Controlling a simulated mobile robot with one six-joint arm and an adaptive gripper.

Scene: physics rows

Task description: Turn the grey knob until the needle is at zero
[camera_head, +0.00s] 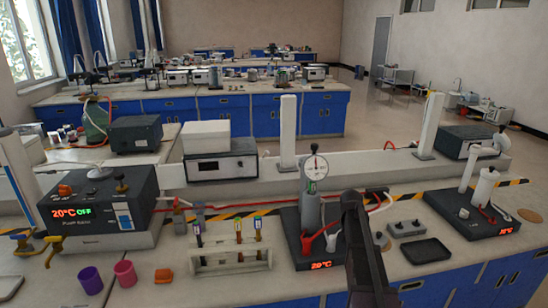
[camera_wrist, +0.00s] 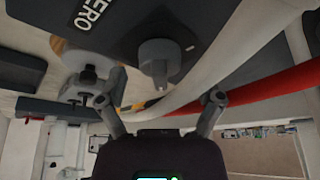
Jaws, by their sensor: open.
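A small white dial (camera_head: 316,168) stands on top of a grey cylinder (camera_head: 310,208) on the bench. Its thin needle looks roughly upright, but the scale is too small to read. In the wrist view, a grey knob (camera_wrist: 160,56) stands out from a dark panel (camera_wrist: 135,22) marked ZERO. My gripper (camera_wrist: 158,98) is open, its fingers spread to either side below the knob, with nothing between them. No contact with the knob shows. In the head view my dark arm reaches up from the bottom, right of the cylinder; the fingertips cannot be made out there.
A pale tube and a red tube (camera_wrist: 275,90) run close by on the right in the wrist view. A vial rack (camera_head: 230,258) stands left of the dial stand. A small grey box (camera_head: 406,229) and a black tray (camera_head: 427,251) lie to the right of my arm.

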